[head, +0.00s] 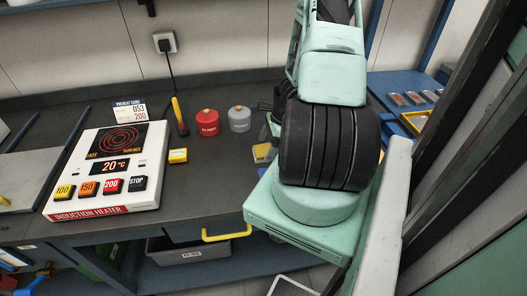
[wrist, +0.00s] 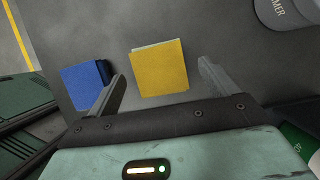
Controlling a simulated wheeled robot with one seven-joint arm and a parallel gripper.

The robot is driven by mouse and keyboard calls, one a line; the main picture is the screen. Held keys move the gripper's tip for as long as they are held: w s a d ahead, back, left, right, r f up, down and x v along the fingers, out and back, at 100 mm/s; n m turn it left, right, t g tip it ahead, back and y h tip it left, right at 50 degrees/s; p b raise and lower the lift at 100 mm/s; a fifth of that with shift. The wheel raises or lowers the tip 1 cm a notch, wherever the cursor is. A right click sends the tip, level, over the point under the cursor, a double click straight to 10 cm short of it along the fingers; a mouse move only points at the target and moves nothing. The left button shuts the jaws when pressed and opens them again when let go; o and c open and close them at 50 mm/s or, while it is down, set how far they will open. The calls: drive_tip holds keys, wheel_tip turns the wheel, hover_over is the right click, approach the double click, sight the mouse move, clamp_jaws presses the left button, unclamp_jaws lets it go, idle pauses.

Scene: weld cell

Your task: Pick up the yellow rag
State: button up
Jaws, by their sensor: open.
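The yellow rag (wrist: 160,68) looks like a flat folded square with a pale edge along its far side. It lies on the dark bench top in the wrist view, between and a little beyond the fingers of my open gripper (wrist: 161,76). Nothing is held between the fingers, and bench shows on both sides of the rag. In the head view, only a small part of the yellow rag (head: 261,152) shows left of my arm, which hides most of the gripper.
A blue block (wrist: 82,86) lies close outside the left finger. The induction heater (head: 107,172) reads 20 °C on the bench's left. A red canister (head: 207,122), a grey canister (head: 240,119) and a small yellow box (head: 178,156) stand between heater and arm.

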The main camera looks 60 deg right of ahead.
sight(264, 150)
drive_tip(key=shift+x, duration=1.05)
drive_tip(key=c, duration=1.1)
drive_tip(key=shift+c, duration=0.2)
drive_tip(key=shift+r, duration=0.1)
wheel_tip(264, 150, up, 10)
